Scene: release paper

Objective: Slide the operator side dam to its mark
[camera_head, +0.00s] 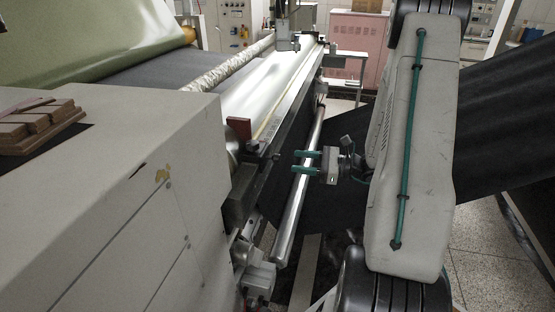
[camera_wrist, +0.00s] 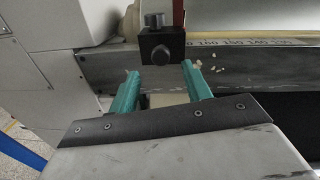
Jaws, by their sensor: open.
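The operator side dam shows in the head view as a reddish-brown plate (camera_head: 238,128) at the near end of the long trough. In the wrist view its black clamp block (camera_wrist: 162,46) with a knob on top sits on the rail, with a strip of the red plate (camera_wrist: 178,12) behind. My gripper (camera_head: 296,162) is to the right of the rail in the head view. In the wrist view my gripper (camera_wrist: 160,70) is open, its green fingers below the block, one toward each side, with nothing between them. I cannot make out the mark.
A numbered scale (camera_wrist: 240,42) runs along the rail (camera_wrist: 250,65), with pale flecks near the right finger. A large grey machine housing (camera_head: 120,190) stands at left. A shiny roller (camera_head: 298,190) runs below the rail, near my gripper. Dark web (camera_head: 345,140) hangs behind my gripper.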

